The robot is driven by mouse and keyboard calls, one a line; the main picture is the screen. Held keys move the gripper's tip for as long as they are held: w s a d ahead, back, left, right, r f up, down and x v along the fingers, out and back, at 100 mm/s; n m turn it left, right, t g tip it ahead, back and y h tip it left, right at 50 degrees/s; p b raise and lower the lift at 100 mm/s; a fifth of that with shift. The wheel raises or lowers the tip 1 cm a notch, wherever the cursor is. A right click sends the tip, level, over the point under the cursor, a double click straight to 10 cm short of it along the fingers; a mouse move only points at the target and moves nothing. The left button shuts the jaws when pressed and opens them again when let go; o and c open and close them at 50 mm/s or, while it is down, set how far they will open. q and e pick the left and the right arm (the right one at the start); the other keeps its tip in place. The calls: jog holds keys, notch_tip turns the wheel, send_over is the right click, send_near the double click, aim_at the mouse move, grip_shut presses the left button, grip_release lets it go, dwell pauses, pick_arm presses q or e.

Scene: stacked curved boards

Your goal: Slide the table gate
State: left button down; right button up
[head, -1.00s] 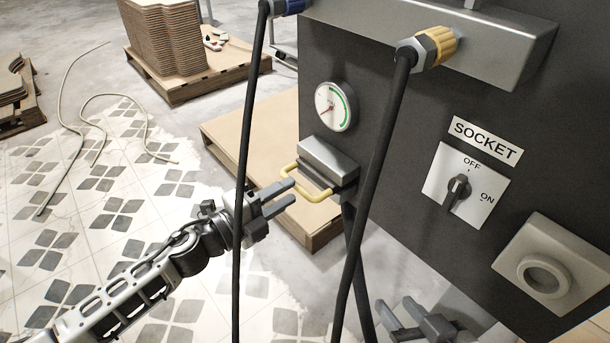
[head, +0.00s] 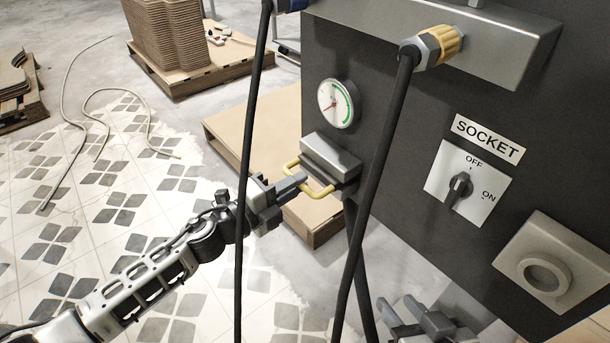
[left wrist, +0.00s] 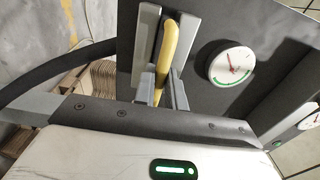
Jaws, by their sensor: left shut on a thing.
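A grey metal block (head: 331,158) with a yellow loop handle (head: 322,193) is fixed low on the dark panel, under the gauge; I take it as the table gate. My left gripper (head: 289,188) is shut on the yellow handle, at its left side in the head view. In the left wrist view the handle (left wrist: 167,55) stands between my fingers (left wrist: 162,88), with the block (left wrist: 147,45) behind it. My right gripper (head: 408,318) shows at the bottom edge, partly cut off, its fingers apart with nothing seen between them.
Two black cables (head: 371,170) hang in front of the panel (head: 400,120), one crossing before my left arm. A gauge (head: 336,103), a socket switch (head: 461,187) and a round port (head: 544,273) are on the panel. Pallets with stacked boards (head: 167,35) stand behind on the floor.

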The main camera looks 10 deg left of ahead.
pick_arm(q)
jog(key=v, duration=0.6)
jog(key=shift+s+a, duration=0.25)
jog(key=c, duration=1.4)
grip_release()
jog(key=shift+c, duration=0.2)
jog(key=v, duration=0.7)
